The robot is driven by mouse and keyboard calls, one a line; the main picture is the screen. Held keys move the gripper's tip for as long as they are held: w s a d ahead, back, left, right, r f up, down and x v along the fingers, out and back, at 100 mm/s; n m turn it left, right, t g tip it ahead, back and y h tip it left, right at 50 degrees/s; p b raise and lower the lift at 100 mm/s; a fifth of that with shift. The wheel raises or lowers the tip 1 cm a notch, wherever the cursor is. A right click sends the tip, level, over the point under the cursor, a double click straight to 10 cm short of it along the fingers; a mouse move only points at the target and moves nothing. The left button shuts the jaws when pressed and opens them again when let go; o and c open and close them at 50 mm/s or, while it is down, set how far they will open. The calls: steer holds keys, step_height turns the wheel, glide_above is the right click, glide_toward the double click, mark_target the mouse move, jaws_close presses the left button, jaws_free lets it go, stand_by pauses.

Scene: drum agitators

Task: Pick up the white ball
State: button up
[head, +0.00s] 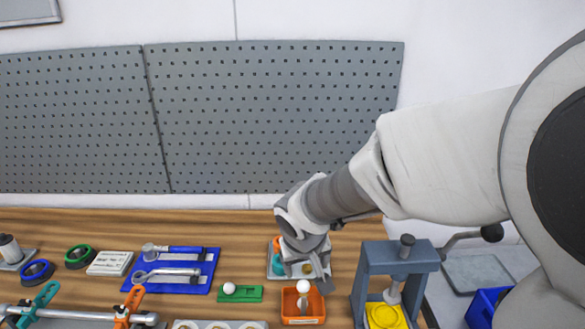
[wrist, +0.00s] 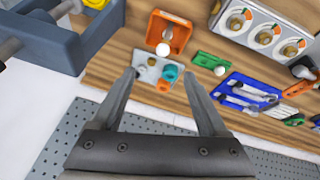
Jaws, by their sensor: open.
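Two white balls show. One white ball (head: 229,288) rests on a green block (head: 250,294); in the wrist view this ball (wrist: 220,70) is right of my gripper, apart from it. Another white ball (head: 303,286) is at an orange open box (head: 290,321); in the wrist view this ball (wrist: 163,49) shows at the box's near edge, just beyond my fingertips. My gripper (head: 312,272) is above a grey plate with teal and orange pieces. In the wrist view my gripper (wrist: 159,74) is open and empty, its fingers spread either side of the plate.
The grey plate (wrist: 143,73) carries a teal piece (wrist: 170,72). A blue-grey press (head: 368,275) with a yellow dish (head: 383,315) stands close on the right. A blue tool mat (head: 200,278) lies left. A pegboard (head: 280,110) stands behind the wooden bench.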

steer(key=f, duration=0.1)
steer(key=b, duration=0.3)
glide_above(303, 285)
steer(key=s, duration=0.3)
step_height(303, 285, down, 10)
steer(key=shift+w+a+x, duration=0.1)
steer(key=shift+x, duration=1.4)
steer(key=shift+w+a+x, duration=0.1)
steer(key=shift+w+x, duration=0.05)
steer(key=shift+x, duration=1.35)
steer(key=shift+r, duration=0.1)
jaws_close()
